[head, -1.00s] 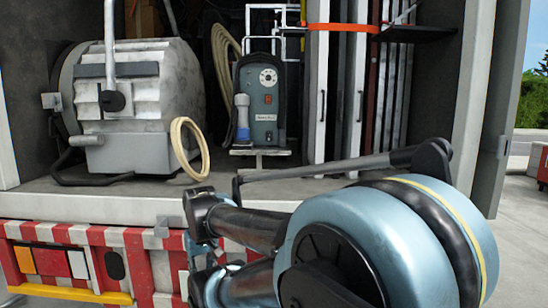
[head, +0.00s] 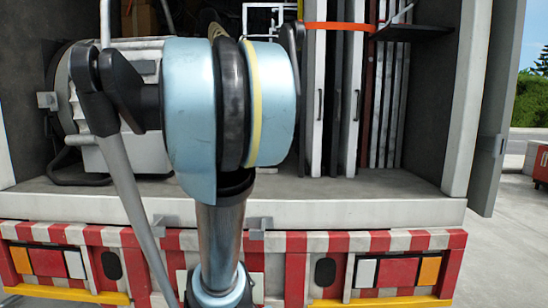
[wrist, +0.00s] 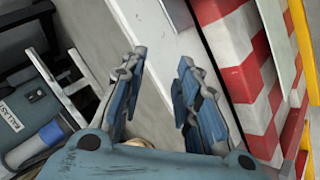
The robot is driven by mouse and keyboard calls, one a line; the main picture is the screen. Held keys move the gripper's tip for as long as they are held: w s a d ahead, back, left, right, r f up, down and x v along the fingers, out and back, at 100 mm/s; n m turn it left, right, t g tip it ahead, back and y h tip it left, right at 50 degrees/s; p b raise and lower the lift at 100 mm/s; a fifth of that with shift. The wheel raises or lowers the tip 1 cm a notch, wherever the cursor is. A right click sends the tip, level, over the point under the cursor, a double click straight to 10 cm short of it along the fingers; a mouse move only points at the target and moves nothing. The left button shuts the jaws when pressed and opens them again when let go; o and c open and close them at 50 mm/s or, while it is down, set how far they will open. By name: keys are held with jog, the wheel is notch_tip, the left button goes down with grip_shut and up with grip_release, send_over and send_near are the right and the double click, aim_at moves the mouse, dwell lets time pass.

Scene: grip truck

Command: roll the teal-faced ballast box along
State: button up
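In the wrist view the teal-faced ballast box (wrist: 30,112) shows only in part at the left edge, with a white label and a blue-and-grey cylinder (wrist: 38,145) beside it. A pale metal frame (wrist: 75,85) shows by the box. My gripper (wrist: 160,58) is open, its two blue fingers apart with nothing between them. It is to the right of the box in that view, over the truck's pale sill, and not touching the box. In the head view my arm hides the box, and my gripper cannot be made out.
The truck bed sill (head: 360,212) runs across the head view above a red-and-white striped bumper (head: 400,245). A large grey drum machine (head: 140,150) stands left in the bed. Upright panels (head: 350,100) stand to the right. The bed floor before the panels is clear.

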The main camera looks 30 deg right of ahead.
jog(key=w+d+r+n+t+h, duration=0.2)
jog(key=w+d+r+n+h, duration=0.1)
jog(key=w+d+r, duration=0.5)
jog(key=w+d+r+n+t+h, duration=0.1)
jog(key=w+d+r+n+h, duration=0.25)
jog(key=w+d, duration=0.45)
jog(key=s+d+x, duration=0.1)
jog(key=x, duration=1.7)
jog(key=shift+s+d+y, duration=0.15)
jog(key=shift+y, duration=0.2)
jog(key=shift+r+m, duration=0.1)
jog(key=shift+m, duration=0.15)
grip_shut()
